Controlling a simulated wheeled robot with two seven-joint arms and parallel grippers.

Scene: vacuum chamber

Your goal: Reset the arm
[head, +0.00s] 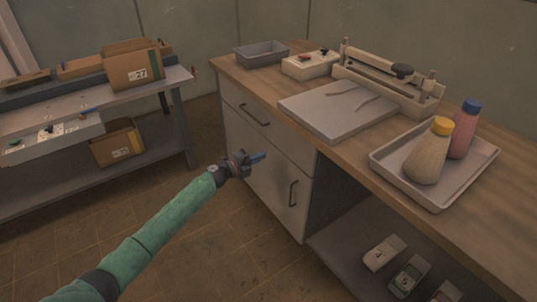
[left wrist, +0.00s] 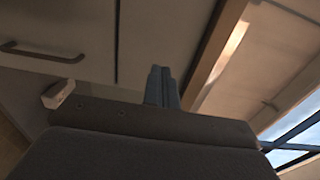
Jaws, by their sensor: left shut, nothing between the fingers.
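My left arm comes in from the lower left in the head view, in a green sleeve. My left gripper (head: 258,157) is in front of the cabinet (head: 262,172) under the wooden counter, below the counter's edge. Its blue fingers are shut with nothing between them. The shut fingers also show in the left wrist view (left wrist: 161,88), with a cabinet front and a handle (left wrist: 40,54) beyond them. I cannot tell whether the fingertips touch the cabinet. My right gripper is in neither view.
The wooden counter (head: 245,78) bears a grey bin (head: 261,54), a sealer-like machine (head: 388,80), a flat plate (head: 325,112) and a tray (head: 440,195) with two capped bottles. A workbench (head: 150,82) with boxes stands at left. Open floor lies between them.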

